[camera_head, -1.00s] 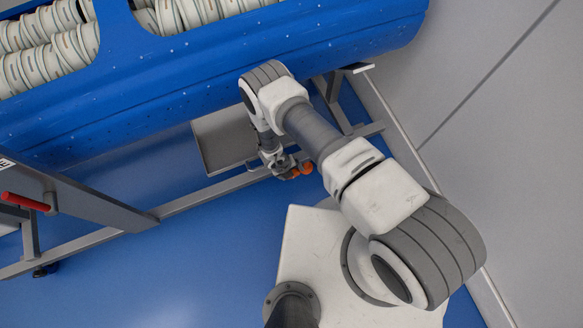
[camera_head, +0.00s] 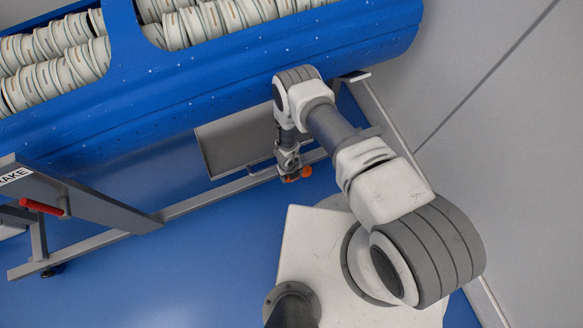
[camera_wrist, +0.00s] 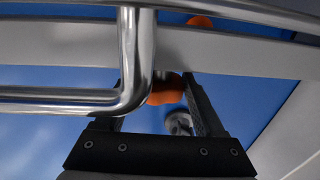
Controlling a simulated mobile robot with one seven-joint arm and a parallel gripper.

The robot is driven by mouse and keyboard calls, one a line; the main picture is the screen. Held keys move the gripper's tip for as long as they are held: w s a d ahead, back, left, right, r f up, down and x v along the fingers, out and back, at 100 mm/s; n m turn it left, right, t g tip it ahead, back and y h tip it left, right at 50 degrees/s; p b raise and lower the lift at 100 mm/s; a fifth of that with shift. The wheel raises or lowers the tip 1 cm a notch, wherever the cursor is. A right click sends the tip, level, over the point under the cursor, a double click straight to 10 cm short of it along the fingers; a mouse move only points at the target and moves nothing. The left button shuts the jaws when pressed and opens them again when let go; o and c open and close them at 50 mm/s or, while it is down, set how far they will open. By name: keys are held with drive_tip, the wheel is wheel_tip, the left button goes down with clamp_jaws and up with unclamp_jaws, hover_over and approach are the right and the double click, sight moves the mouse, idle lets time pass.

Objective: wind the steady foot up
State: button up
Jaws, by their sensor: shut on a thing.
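My gripper (camera_head: 289,168) is low beside the grey lower rail, under the right part of the blue carrier. It is shut on an orange knob (camera_head: 300,174), which I take to be the steady foot's handle. In the wrist view my gripper's fingers (camera_wrist: 160,90) stand on either side of the orange knob (camera_wrist: 166,92). A bent shiny metal bar (camera_wrist: 130,60) crosses in front and hides part of the knob and the left finger. A second orange piece (camera_wrist: 200,22) shows beyond the grey rail.
The blue carrier (camera_head: 230,85) holds many pale round tubs above my arm. A grey tray (camera_head: 213,150) lies behind the rail (camera_head: 195,202). A red lever (camera_head: 40,206) is at the left. A grey wall is at the right; blue floor lies open in front.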

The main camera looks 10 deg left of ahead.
drive_tip(key=shift+w+d+g+y, duration=0.1)
drive_tip(key=shift+g+y, duration=0.5)
drive_tip(key=shift+y, duration=0.3)
drive_tip(key=shift+y+b, duration=0.4)
drive_tip(key=shift+b, duration=0.25)
drive_tip(key=shift+g+y, duration=0.3)
drive_tip(key=shift+g, duration=0.1)
drive_tip(key=o, duration=1.3)
drive_tip(key=shift+o, duration=0.2)
drive_tip(key=p+v, duration=0.6)
drive_tip(key=v, duration=1.1)
drive_tip(key=shift+r, duration=0.25)
